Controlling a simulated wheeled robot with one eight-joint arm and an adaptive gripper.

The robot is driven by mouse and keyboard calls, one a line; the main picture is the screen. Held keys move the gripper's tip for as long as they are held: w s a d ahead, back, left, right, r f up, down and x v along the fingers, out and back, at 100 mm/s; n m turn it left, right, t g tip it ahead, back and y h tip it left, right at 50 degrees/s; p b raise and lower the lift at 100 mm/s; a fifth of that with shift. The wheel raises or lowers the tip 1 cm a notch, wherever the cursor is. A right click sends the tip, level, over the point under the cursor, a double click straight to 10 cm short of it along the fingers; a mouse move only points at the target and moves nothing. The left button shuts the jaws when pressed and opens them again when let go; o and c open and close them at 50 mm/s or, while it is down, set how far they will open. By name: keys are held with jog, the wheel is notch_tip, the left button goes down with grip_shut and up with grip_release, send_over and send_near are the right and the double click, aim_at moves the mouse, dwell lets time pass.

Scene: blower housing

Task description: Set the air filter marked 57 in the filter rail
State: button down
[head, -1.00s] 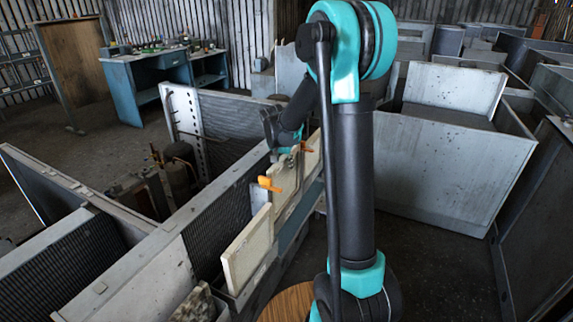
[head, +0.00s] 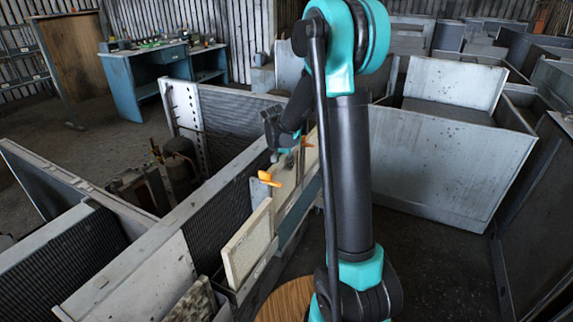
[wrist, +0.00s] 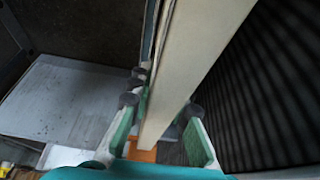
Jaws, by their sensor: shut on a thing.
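A pale cream filter panel (wrist: 185,70) stands on edge between the green-padded fingers of my gripper (wrist: 163,128) in the wrist view. The fingers are shut on it, one on each side. An orange piece (wrist: 142,154) shows at its near end. In the head view my gripper (head: 284,148) is at the cream panel (head: 284,190), partly hidden behind my arm. Orange tabs (head: 268,178) show beside it. Another cream panel (head: 248,245) stands upright in the rail (head: 240,290), nearer the camera. No number is readable, and I cannot tell whether the held panel is seated.
The grey housing wall with dark ribbed coil (head: 215,225) runs along the left of the panels. A speckled panel (head: 195,302) stands at the bottom. Grey metal bins (head: 450,165) are on the right. A blue desk (head: 150,75) is at the back left, with open floor before it.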

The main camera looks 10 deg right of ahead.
jog(key=shift+f, duration=1.6)
dwell(0.6)
jog(key=c, duration=1.3)
grip_release()
jog(key=shift+c, duration=0.2)
jog(key=shift+o, duration=0.4)
